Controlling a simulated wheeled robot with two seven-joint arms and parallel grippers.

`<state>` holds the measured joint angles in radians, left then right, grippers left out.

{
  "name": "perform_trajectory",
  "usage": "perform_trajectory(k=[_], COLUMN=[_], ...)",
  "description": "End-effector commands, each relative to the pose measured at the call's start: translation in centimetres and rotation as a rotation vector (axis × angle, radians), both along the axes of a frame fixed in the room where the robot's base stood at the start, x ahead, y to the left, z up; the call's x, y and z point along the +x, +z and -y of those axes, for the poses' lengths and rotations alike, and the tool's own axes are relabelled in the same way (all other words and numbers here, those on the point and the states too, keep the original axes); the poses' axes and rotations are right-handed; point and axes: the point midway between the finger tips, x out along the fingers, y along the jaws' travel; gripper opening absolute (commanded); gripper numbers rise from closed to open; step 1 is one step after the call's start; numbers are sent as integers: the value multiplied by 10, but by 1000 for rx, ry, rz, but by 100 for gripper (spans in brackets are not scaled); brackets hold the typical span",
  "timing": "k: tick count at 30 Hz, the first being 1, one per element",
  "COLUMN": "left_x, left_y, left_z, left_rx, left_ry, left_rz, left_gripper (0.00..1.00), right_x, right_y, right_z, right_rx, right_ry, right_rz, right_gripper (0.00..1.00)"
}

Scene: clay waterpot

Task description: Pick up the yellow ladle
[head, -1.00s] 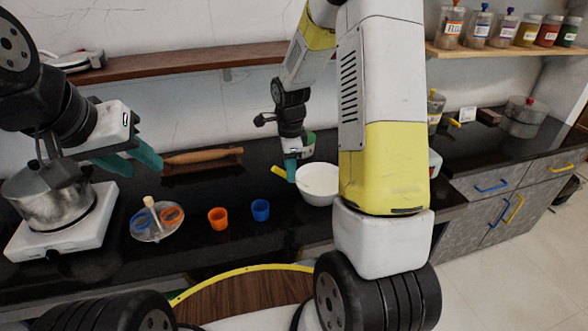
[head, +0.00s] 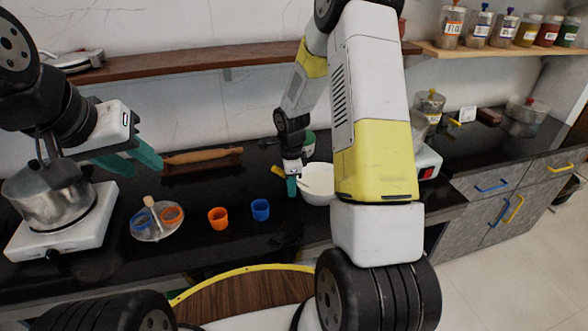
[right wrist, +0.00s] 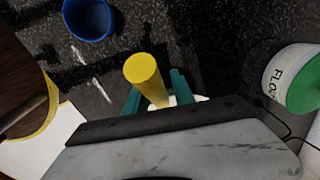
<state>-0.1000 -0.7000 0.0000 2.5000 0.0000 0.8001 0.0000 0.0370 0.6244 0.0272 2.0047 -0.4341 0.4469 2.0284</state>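The ladle's head is hidden. My right gripper (head: 291,188) points down at the bowl's left side. My left gripper (head: 140,166) is open and empty above the counter at the left.
A blue cup (head: 260,210) and an orange cup (head: 218,218) stand left of the bowl. A plate (head: 157,231) with small items, a rolling pin (head: 203,156) and a pot (head: 50,195) are further left. A green-lidded flour container (right wrist: 298,80) stands near the right gripper.

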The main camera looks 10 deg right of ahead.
Motion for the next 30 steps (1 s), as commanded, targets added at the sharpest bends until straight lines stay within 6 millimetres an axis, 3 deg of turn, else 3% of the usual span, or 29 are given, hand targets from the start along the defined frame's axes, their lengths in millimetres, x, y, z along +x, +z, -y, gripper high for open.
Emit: perform_trajectory(k=[1, 4, 16, 30], left_x=[0, 0, 0, 0], left_y=[0, 0, 0, 0], left_z=[0, 0, 0, 0], left_rx=[0, 0, 0, 0], left_ry=[0, 0, 0, 0], left_rz=[0, 0, 0, 0], left_gripper=[36, 36, 36, 36], right_x=[0, 0, 1, 1], right_y=[0, 0, 5, 88], right_z=[0, 0, 0, 0], right_rx=[0, 0, 0, 0], right_ry=[0, 0, -1, 0], right_rz=[0, 0, 2, 4], right_gripper=[18, 0, 0, 0])
